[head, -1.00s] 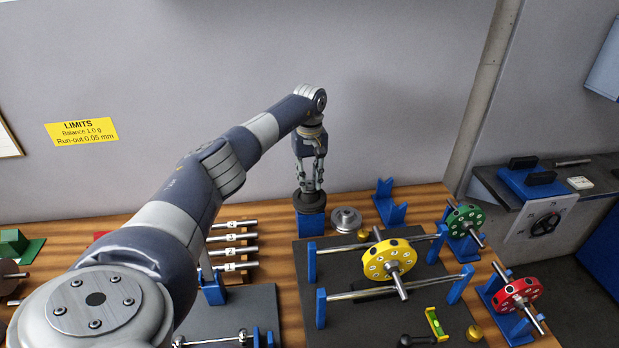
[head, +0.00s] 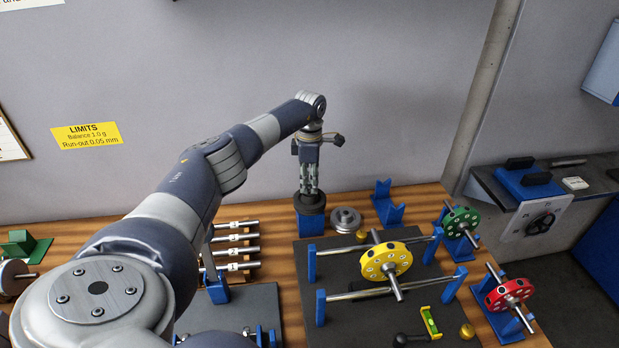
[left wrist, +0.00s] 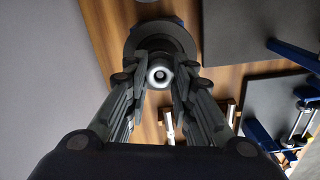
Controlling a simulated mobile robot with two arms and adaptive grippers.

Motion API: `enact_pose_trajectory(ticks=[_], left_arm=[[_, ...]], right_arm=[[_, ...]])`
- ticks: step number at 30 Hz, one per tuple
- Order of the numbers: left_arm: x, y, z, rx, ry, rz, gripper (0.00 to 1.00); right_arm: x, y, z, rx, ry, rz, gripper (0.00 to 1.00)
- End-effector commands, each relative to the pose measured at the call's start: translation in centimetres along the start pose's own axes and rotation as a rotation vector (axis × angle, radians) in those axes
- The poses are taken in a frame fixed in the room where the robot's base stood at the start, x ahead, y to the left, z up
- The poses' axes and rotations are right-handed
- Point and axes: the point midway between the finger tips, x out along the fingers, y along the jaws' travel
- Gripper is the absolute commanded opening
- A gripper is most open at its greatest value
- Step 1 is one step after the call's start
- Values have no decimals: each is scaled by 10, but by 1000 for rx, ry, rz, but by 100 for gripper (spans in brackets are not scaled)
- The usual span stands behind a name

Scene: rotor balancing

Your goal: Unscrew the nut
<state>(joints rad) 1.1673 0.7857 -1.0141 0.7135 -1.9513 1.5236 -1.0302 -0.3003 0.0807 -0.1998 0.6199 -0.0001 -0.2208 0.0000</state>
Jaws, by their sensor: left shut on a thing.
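My left gripper (head: 309,192) points straight down over a dark round piece (head: 309,203) on a blue block (head: 310,223) at the back of the bench. In the left wrist view its two fingers (left wrist: 160,78) are closed on the sides of a small bright ring-shaped nut (left wrist: 160,73) with a dark hole. Under the nut, the dark round piece (left wrist: 165,33) shows as a wide disc. In the head view the fingers hide the nut. My right gripper does not show.
A grey pulley-like disc (head: 346,220) and a blue V-block (head: 387,207) stand just right of the blue block. A yellow rotor (head: 388,260) rests on two rails in front. Green (head: 460,221) and red (head: 508,294) rotors stand at right. Numbered shafts (head: 237,252) lie left.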

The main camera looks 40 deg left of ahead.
Motion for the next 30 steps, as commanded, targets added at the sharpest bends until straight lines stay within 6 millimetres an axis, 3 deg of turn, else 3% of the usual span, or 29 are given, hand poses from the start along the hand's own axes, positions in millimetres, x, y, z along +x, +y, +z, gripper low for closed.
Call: enact_pose_trajectory(ticks=[6, 19, 30], left_arm=[[-1, 0, 0, -214, 0, -1, 0], [-1, 0, 0, -278, 0, -1, 0], [-3, -1, 0, -729, 2, -2, 0]], right_arm=[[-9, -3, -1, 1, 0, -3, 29], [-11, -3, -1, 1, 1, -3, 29], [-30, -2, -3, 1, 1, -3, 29]])
